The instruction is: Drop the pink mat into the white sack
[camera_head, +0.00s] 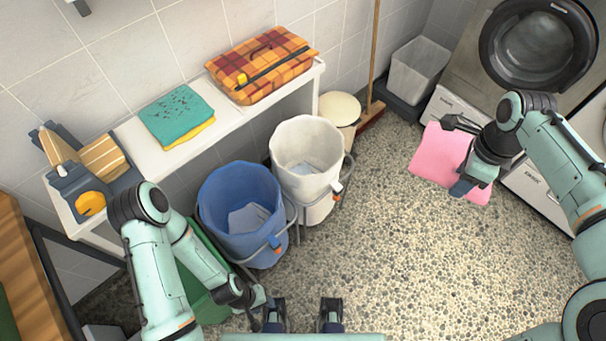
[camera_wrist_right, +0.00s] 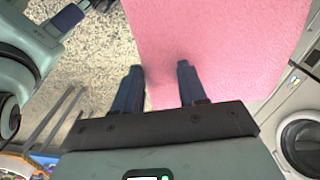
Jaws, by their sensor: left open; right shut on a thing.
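The pink mat (camera_head: 437,155) hangs in the air at the right, above the pebbled floor and in front of the washing machine. My right gripper (camera_head: 463,187) is shut on it. The mat also fills much of the right wrist view (camera_wrist_right: 215,40), reaching away from the fingers (camera_wrist_right: 160,85). The white sack (camera_head: 306,142) stands open-topped in a hoop frame at the middle, well to the left of the mat; some pale folds show inside. My left gripper (camera_head: 302,314) is open and empty at the bottom middle, below the sacks.
A blue sack (camera_head: 240,198) stands left of the white one, and a green one (camera_head: 208,298) is partly behind my left arm. A white bench (camera_head: 217,118) holds a teal cloth and a plaid bag. A broom and lidded bin stand behind. The middle floor is clear.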

